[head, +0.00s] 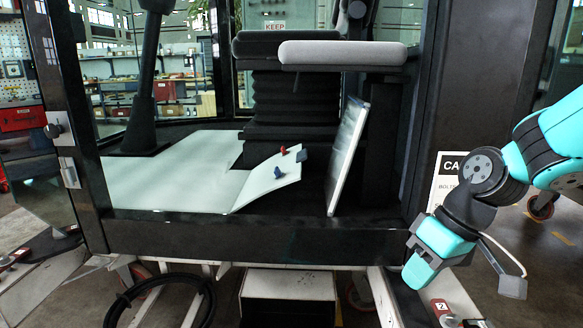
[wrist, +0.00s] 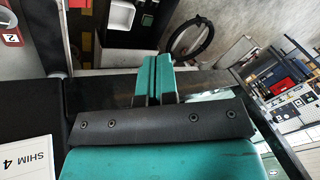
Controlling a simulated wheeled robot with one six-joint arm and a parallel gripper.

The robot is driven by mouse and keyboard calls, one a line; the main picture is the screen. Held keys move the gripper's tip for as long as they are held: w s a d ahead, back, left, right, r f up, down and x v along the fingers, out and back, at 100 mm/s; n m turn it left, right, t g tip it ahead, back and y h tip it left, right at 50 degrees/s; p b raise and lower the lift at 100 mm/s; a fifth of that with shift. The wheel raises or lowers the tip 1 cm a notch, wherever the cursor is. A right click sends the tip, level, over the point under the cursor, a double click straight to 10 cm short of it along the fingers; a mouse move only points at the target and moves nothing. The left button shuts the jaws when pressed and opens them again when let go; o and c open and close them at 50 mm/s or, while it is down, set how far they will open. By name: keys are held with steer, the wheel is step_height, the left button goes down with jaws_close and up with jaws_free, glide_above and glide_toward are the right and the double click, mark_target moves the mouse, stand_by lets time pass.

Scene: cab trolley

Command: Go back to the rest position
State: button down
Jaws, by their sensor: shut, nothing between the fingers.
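My gripper (head: 416,277) hangs outside the cab at the lower right of the head view, pointing down and to the left. It is in front of the right end of the dark cab sill. In the wrist view the two teal fingers (wrist: 153,80) lie side by side, shut with nothing between them. My arm reaches in from the right edge of the head view and bends down to the gripper.
The cab holds a seat with a grey cushion (head: 342,53), a pale floor mat (head: 165,180) with a raised flap, and a leaning panel (head: 347,157). A dark sill (head: 250,238) crosses the front. A black hose coil (head: 160,303) hangs below.

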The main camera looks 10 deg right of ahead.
steer(key=s+a+r+n+g+p, duration=0.1)
steer(key=s+a+r, duration=0.2)
steer(key=s+a, duration=0.25)
steer(key=s+a+r+n+p, duration=0.1)
steer(key=s+a+r+n, duration=0.15)
steer(key=s+a, duration=0.35)
step_height(320, 180, up, 25)
steer(key=p, duration=2.4)
steer(key=shift+s+d+r+m, duration=0.2)
steer(key=shift+s+d+m, duration=0.1)
steer(key=shift+d+m, duration=0.15)
